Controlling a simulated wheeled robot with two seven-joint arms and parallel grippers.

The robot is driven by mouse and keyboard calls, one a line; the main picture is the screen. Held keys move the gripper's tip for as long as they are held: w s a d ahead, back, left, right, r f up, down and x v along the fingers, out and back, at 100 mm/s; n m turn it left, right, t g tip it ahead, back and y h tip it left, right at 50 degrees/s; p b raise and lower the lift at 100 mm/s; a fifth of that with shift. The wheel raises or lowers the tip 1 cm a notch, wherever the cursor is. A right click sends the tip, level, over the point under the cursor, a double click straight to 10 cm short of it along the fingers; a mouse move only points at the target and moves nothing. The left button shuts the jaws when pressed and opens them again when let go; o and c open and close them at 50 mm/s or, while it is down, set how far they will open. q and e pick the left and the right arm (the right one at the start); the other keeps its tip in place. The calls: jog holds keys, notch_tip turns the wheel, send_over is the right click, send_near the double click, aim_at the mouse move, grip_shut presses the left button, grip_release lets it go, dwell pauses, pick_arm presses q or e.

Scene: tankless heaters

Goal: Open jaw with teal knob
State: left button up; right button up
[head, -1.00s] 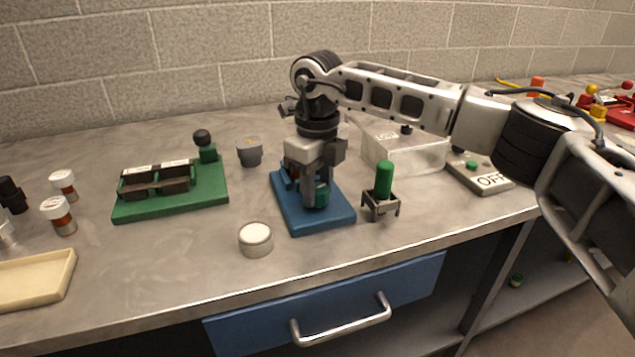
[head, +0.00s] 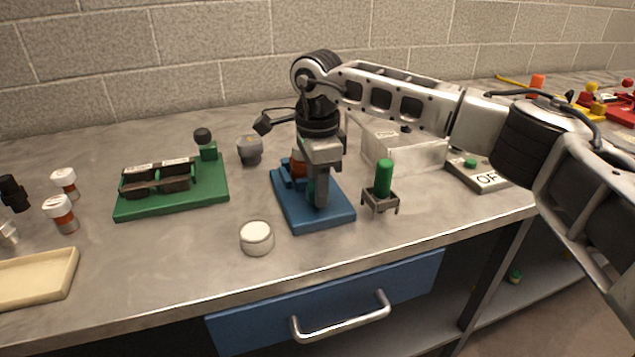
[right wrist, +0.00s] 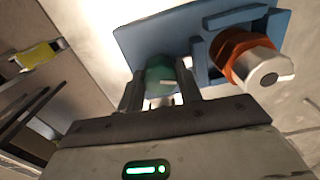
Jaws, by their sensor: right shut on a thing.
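The teal knob (right wrist: 160,76) sits on a blue base (head: 336,215), which lies on the bench in the middle of the head view. My right gripper (head: 318,200) points down over the base and is shut on the teal knob. In the right wrist view the knob stands between the two fingers (right wrist: 163,88). On the same base, beside the knob, blue jaw blocks (right wrist: 207,66) flank an orange part with a silver nut-like end (right wrist: 255,70). In the head view my gripper hides most of the knob. My left gripper is not in view.
A small stand with a green handle (head: 384,180) stands close to the right of the base. A clear box (head: 420,154) is behind it. A white round lid (head: 257,238) lies front left. A green base (head: 215,185) with dark blocks is further left.

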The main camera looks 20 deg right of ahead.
jog(key=shift+r+n, duration=0.1)
jog(key=shift+n, duration=1.2)
jog(key=o, duration=1)
